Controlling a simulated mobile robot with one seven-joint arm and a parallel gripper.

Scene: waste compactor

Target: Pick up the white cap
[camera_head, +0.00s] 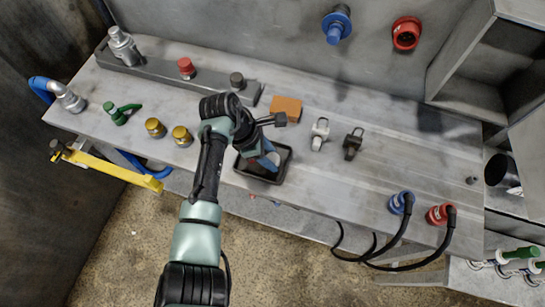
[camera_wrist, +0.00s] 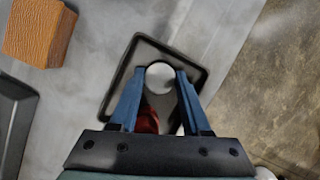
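The white cap (camera_wrist: 159,76) is a round white disc inside a small black tray (camera_wrist: 192,55) in the wrist view. My gripper (camera_wrist: 160,74) is open, with its blue fingers on the left and right of the cap and a narrow gap showing on each side. I cannot tell how far above the cap the tips are. In the head view my gripper (camera_head: 270,160) points down into the black tray (camera_head: 263,179) near the bench's front edge, and a bit of the white cap (camera_head: 273,157) shows beside the fingers.
A red item (camera_wrist: 147,119) lies between the fingers, partly hidden by my gripper. An orange-brown block (camera_head: 286,108) sits behind the tray. Grey and black clamp-like parts (camera_head: 319,134) stand to its right, brass caps (camera_head: 181,136) to its left.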

